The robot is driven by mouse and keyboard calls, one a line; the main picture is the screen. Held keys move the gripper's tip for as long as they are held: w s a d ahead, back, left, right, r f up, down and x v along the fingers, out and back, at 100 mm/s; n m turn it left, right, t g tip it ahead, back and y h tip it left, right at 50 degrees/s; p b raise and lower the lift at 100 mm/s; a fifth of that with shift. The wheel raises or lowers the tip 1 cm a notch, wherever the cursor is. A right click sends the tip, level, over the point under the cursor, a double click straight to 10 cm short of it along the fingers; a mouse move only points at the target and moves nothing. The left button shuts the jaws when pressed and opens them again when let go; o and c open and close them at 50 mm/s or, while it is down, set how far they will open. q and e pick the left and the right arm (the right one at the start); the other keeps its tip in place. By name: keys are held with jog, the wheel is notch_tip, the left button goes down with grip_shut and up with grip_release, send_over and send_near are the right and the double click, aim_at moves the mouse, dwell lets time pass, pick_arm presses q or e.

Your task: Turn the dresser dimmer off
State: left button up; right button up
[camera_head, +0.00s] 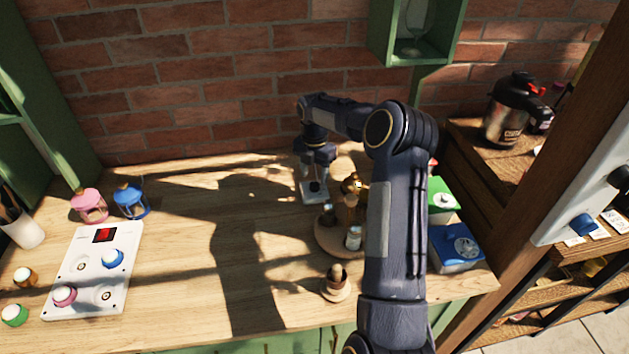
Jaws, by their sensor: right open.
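A small pale plate with a dark round part (314,190) lies on the wooden dresser top near the back; it looks like the dimmer, but its setting is too small to read. My right gripper (314,174) is open and points down directly over this plate, partly covering it. I cannot tell whether its fingers touch the dark part. My right arm reaches in from the bottom right and hides part of the dresser top. My left gripper is not in view.
A round wooden stand (325,240) with small bottles is close in front of my right gripper. A white panel with knobs (85,290) lies at left, near pink (90,206) and blue (131,202) lanterns. The middle-left top is clear. A brick wall stands behind.

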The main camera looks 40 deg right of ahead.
aim_at(314, 184)
jog(key=shift+r, duration=2.2)
jog(key=s+a+r+m+t, duration=0.3)
jog(key=s+a+r+m, duration=0.7)
jog(key=s+a+r, duration=0.25)
jog(key=s+a+f+m+t+y, duration=0.1)
jog(key=s+a+f+m+y, duration=0.1)
jog(key=s+a+m, duration=0.4)
jog(key=s+a+f+m+t+y, duration=0.1)
jog(key=s+a+f+m, duration=0.1)
jog(key=s+a+m, duration=0.5)
jog(key=s, duration=0.5)
jog(key=shift+s+f+t+y, duration=0.15)
jog(key=shift+f+t+y, duration=0.15)
jog(key=shift+f+y, duration=0.1)
